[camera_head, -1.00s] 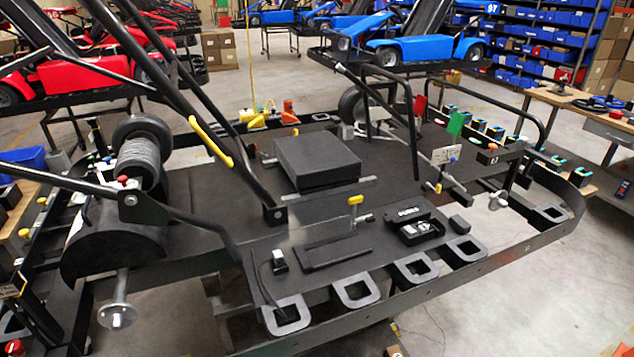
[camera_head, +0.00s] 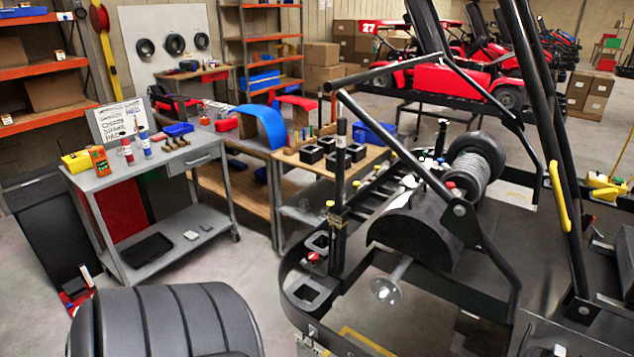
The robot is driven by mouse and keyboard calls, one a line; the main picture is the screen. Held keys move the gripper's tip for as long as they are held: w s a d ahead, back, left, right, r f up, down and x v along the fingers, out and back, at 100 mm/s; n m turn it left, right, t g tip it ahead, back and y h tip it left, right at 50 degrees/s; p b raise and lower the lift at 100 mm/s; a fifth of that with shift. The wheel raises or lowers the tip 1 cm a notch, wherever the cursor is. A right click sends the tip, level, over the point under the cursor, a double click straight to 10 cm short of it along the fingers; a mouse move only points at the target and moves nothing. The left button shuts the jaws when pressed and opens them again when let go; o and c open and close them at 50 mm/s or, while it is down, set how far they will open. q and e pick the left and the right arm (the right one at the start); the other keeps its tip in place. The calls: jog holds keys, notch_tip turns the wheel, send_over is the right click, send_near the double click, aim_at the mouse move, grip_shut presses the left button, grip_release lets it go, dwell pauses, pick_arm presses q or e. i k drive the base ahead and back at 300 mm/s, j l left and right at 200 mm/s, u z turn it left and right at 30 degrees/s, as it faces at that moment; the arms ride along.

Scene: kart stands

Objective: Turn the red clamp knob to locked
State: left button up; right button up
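A small red knob (camera_head: 314,257) sits low on the near left end of the black kart frame (camera_head: 290,262), at the foot of an upright black post. A second small red cap (camera_head: 450,185) shows higher up, by the bent black bar in front of the wound grey coil. I cannot tell from this view which of the two is the clamp knob, or how either is turned. Neither of my grippers shows in the head view.
A grey cart (camera_head: 190,158) with bottles and a sign stands left. A wooden bench (camera_head: 290,158) with black blocks stands behind the frame. A black ribbed rounded thing (camera_head: 165,325) fills the bottom left. Bare floor (camera_head: 255,270) lies between cart and frame.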

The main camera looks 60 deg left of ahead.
aim_at(312, 256)
jog(key=u, duration=1.8)
